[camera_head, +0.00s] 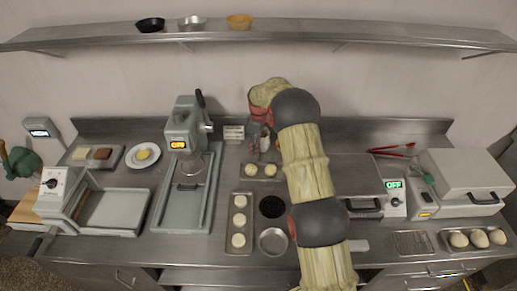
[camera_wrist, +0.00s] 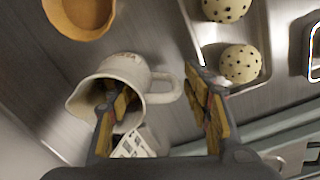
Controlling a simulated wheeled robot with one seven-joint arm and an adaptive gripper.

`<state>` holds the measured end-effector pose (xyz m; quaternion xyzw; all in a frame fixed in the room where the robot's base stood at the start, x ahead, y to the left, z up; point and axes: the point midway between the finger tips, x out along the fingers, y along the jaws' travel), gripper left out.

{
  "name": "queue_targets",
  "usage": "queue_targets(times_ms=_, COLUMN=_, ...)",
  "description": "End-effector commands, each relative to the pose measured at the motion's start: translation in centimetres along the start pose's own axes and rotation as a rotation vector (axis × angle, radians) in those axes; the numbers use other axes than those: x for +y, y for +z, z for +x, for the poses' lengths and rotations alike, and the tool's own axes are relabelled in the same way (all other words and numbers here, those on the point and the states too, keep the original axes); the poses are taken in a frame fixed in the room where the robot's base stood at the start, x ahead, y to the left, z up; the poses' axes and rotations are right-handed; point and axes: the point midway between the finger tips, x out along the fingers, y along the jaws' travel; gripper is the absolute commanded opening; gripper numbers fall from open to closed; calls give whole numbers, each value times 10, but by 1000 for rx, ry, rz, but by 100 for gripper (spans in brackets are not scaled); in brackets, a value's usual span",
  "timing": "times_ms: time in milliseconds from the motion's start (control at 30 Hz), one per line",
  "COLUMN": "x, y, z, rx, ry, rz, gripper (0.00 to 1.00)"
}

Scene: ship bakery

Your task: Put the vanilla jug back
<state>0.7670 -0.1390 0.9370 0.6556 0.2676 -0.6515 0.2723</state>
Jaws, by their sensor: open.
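The cream jug (camera_wrist: 122,68) shows in the wrist view, with its spout to the left and its handle (camera_wrist: 163,88) to the right. Faint lettering near its top is too small to read. My gripper (camera_wrist: 155,100) is open around the handle side of the jug. The left finger overlaps the jug's mouth and the right finger is beyond the handle; I cannot tell whether either touches. In the head view, my gripper (camera_head: 260,142) is low over the back of the counter, and the jug is mostly hidden behind it.
A tray (camera_head: 247,178) with round buns lies just in front of my gripper. A small label card (camera_head: 234,132) stands to the left, near the back wall. A tan bowl (camera_wrist: 80,14) is close to the jug in the wrist view. A press machine (camera_head: 184,125) stands further left.

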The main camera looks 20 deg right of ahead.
Motion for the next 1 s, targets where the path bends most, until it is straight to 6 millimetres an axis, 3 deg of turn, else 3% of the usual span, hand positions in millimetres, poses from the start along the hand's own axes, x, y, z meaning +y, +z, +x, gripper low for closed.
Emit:
queue_targets(times_ms=400, x=0, y=0, z=-84, rx=1, ry=1, rz=0, gripper=49)
queue_targets(times_ms=700, x=-2, y=0, z=-114, rx=3, ry=4, rz=5, gripper=49)
queue_targets(times_ms=833, x=-16, y=2, z=-140, rx=13, ry=17, rz=32, gripper=49)
queue_targets(times_ms=1000, x=-50, y=13, z=-191, rx=38, ry=46, rz=102, gripper=49)
